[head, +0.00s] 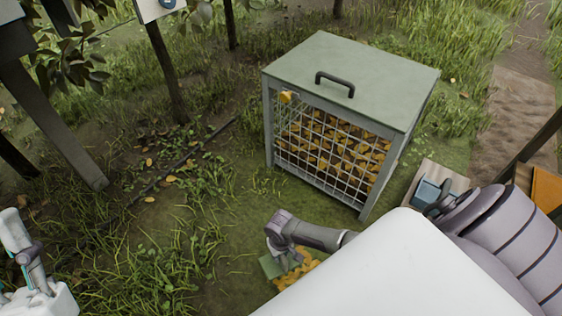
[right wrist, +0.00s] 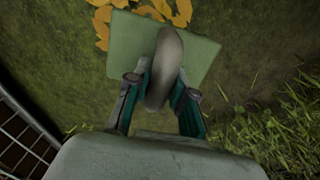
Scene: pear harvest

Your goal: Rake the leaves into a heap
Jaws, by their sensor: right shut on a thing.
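My right gripper (right wrist: 160,88) is shut on a thick grey handle (right wrist: 166,50) in the right wrist view. The handle stands over a flat green plate (right wrist: 200,50), low over or on the ground; I cannot tell whether it touches. The plate (head: 271,266) shows below my right wrist in the head view. Orange-yellow leaves (head: 296,272) lie in a patch beside the plate, partly hidden by my arm and body, and they also show in the right wrist view (right wrist: 103,22). My left arm is at the left edge in the head view; its fingers are unclear.
A green-grey bin (head: 345,75) with a mesh front and a black lid handle stands behind, full of orange leaves. A few leaves (head: 170,178) lie scattered by a tree and a dark stick. A blue container (head: 430,192) sits right of the bin. Grass surrounds a bare patch.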

